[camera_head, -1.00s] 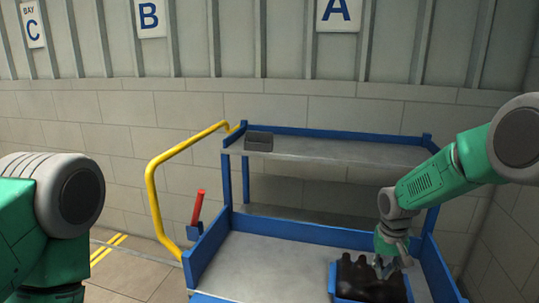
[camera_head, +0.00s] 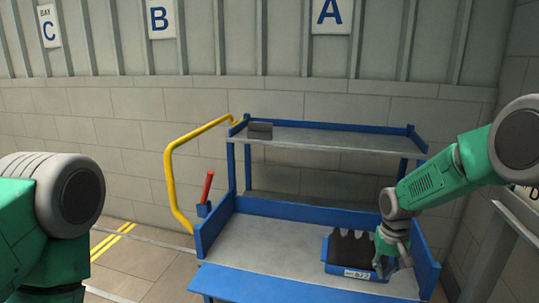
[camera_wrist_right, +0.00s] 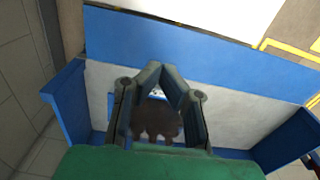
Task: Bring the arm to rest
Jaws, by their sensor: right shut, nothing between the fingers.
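My right arm (camera_head: 440,185) is green and grey and reaches in from the right over a blue cart. My right gripper (camera_head: 398,268) is shut and empty beside the right end of a blue bin (camera_head: 336,268) that holds several dark brown bottles (camera_head: 352,247). The right wrist view shows the closed fingertips (camera_wrist_right: 160,68) in front of the bottles (camera_wrist_right: 157,122), which look blurred there. Whether the fingers touch the bin cannot be told. My left arm (camera_head: 60,210) shows only as a green and grey link at the left; its gripper is out of view.
The blue cart has a grey lower deck (camera_head: 265,245), an upper shelf (camera_head: 340,141) with a small dark box (camera_head: 260,130), a yellow handle (camera_head: 168,180) and a red lever (camera_head: 208,187). A grey-framed stand (camera_head: 500,225) is at the right. The deck's left part is bare.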

